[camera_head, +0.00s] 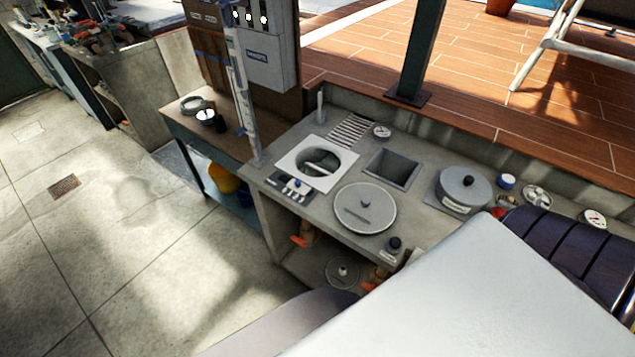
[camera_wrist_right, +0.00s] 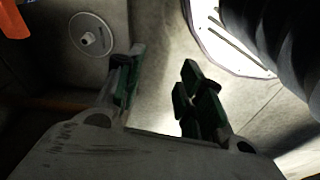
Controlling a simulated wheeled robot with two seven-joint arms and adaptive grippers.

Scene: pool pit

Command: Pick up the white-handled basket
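The basket (camera_head: 324,158) sits down in a round opening in a square white frame (camera_head: 288,161) on the grey counter. Its pale handle spans the opening; most of its body is hidden below the rim. My right gripper (camera_wrist_right: 162,88) shows in the right wrist view with its two dark green fingers apart and nothing between them. The basket cannot be made out in that view. Neither gripper's fingers show in the head view; a large pale part of mine covers its lower right.
A round lid (camera_head: 365,214) lies on the counter (camera_head: 420,221) near a square recess (camera_head: 392,168) and a knobbed grey pot-like lid (camera_head: 463,187). A small valve box (camera_head: 292,188) borders the white frame. A pole (camera_head: 243,100) stands left. A disc (camera_wrist_right: 92,34) shows beyond my right gripper.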

